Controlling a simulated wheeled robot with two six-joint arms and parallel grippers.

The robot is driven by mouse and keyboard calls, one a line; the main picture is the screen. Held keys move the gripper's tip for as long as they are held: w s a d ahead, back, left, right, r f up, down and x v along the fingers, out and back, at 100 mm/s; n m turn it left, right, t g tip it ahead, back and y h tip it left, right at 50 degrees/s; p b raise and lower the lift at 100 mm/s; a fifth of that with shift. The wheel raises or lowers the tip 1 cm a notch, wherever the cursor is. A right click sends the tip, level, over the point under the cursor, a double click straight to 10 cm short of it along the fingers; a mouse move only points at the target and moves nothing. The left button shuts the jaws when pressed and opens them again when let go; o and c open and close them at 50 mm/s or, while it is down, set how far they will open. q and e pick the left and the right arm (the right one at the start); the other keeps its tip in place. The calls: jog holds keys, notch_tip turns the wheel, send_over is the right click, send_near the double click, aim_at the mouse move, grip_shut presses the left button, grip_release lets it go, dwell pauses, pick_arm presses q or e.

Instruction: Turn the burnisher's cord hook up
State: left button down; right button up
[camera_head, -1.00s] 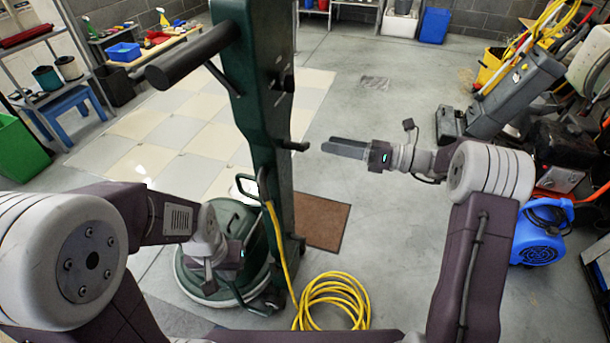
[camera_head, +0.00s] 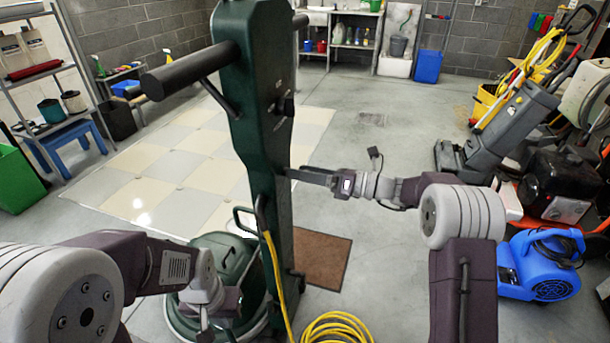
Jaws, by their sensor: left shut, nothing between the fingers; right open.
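The burnisher (camera_head: 262,60) stands upright, with a dark green column and a round green base (camera_head: 225,255). The short black peg that looks like its cord hook stuck out from the column's right side earlier; now my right gripper's fingers cover that spot and I cannot make out its angle. My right gripper (camera_head: 308,177) is open, pointing left, its fingertips at the column's right edge around that spot. Whether it touches the peg is not clear. My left gripper (camera_head: 207,325) is shut and empty, low over the burnisher's base.
The yellow cord (camera_head: 275,270) runs down the column to a coil (camera_head: 335,328) on the floor. A brown mat (camera_head: 320,260) lies behind. A blue blower (camera_head: 543,265) and other machines crowd the right. The burnisher's black handlebar (camera_head: 190,72) juts left. Open floor lies beyond my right gripper.

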jog(key=c, duration=1.4)
